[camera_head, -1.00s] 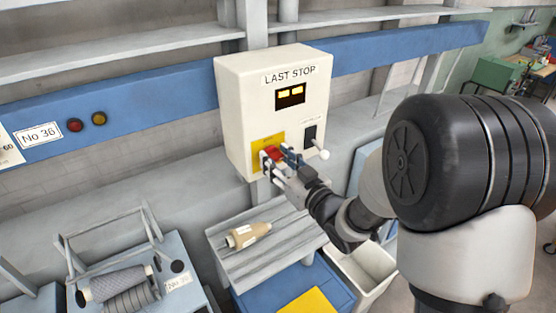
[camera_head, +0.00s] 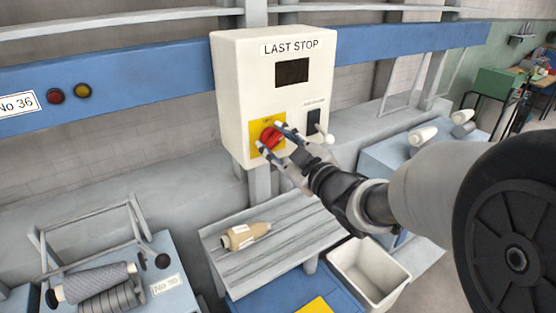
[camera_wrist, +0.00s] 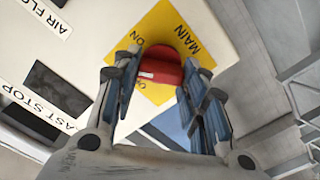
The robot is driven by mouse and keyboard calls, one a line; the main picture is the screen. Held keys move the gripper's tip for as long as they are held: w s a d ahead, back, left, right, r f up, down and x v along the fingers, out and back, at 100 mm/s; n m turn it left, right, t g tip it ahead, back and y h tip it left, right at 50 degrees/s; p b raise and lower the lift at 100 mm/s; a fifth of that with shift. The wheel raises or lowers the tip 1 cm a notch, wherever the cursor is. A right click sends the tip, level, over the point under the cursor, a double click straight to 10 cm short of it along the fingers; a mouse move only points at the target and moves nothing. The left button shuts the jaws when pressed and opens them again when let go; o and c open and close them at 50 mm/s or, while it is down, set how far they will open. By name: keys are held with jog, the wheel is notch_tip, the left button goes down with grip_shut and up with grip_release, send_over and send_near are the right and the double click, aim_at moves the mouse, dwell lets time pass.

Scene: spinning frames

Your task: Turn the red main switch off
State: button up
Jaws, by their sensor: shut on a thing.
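The red main switch (camera_head: 270,137) sits on a yellow plate (camera_head: 257,128) on the front of a cream box (camera_head: 240,75) labelled LAST STOP. In the wrist view the red switch (camera_wrist: 165,62) lies between my fingers, its white mark at the lower left. The yellow plate there reads MAIN and ON; lettering near the white mark is partly hidden by a finger. My gripper (camera_head: 273,139) is shut on the switch, one finger on each side; it also shows in the wrist view (camera_wrist: 166,72). The box's display (camera_head: 292,72) is dark.
A black panel (camera_head: 313,121) and a white-knobbed lever (camera_head: 328,139) sit right of the switch, close to my gripper. Below are a grey slatted shelf (camera_head: 285,245) with a tan bobbin (camera_head: 245,236) and a white bin (camera_head: 368,272). A blue rail (camera_head: 140,80) runs behind.

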jog(key=n+b, duration=0.4)
jog(key=b, duration=0.1)
jog(key=n+b, duration=0.1)
jog(key=b, duration=0.1)
jog(key=shift+f+n, duration=0.3)
jog(key=shift+n, duration=0.1)
jog(key=n+b, duration=0.5)
jog(key=shift+s+a+r, duration=0.1)
jog(key=shift+n+b, duration=0.3)
jog(key=shift+b, duration=0.15)
jog(key=o, duration=1.1)
jog(key=shift+c, duration=0.2)
jog(key=v, duration=1.2)
